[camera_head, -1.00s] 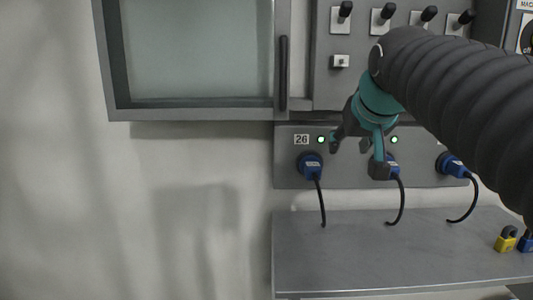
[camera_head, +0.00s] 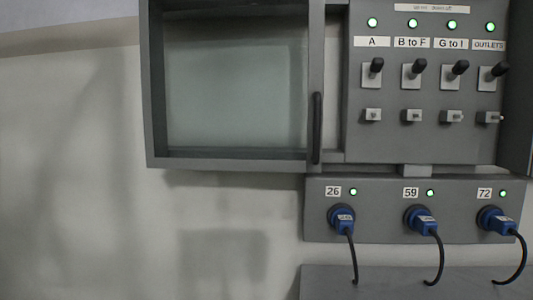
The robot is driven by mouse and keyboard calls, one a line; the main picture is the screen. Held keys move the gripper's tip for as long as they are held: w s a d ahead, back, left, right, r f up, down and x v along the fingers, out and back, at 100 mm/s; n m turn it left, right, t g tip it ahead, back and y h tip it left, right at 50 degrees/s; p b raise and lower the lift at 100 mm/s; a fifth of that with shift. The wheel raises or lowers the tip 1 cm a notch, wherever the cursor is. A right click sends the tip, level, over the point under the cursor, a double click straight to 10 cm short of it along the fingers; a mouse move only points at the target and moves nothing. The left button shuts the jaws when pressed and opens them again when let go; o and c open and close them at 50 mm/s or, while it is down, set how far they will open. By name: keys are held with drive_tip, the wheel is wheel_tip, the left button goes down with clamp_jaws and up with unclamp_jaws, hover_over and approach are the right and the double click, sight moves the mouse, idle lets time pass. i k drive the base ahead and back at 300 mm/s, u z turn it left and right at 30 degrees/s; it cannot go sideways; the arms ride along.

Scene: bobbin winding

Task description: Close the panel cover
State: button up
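The panel cover (camera_head: 316,60) is a grey frame with a pale, see-through pane (camera_head: 235,95). It stands open to the left of the switch panel (camera_head: 425,135), leaving most of the panel face bare. A dark vertical handle (camera_head: 317,128) sits on the cover's right frame bar. The panel shows green lights, labels such as "B to F", black toggle switches (camera_head: 461,67) and a row of small square knobs (camera_head: 412,115). My gripper is out of this view.
Below the panel is an outlet box (camera_head: 380,228) with blue plugs (camera_head: 340,218) and hanging black cables, labelled 26, 59 and 72. A grey shelf (camera_head: 400,283) lies under it. The wall left of the cover is bare.

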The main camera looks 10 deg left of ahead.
sight(151, 16)
drive_tip(key=u, duration=0.05)
drive_tip(key=k, duration=0.5)
drive_tip(key=u, duration=1)
drive_tip(key=i, duration=0.65)
drive_tip(key=z, duration=0.9)
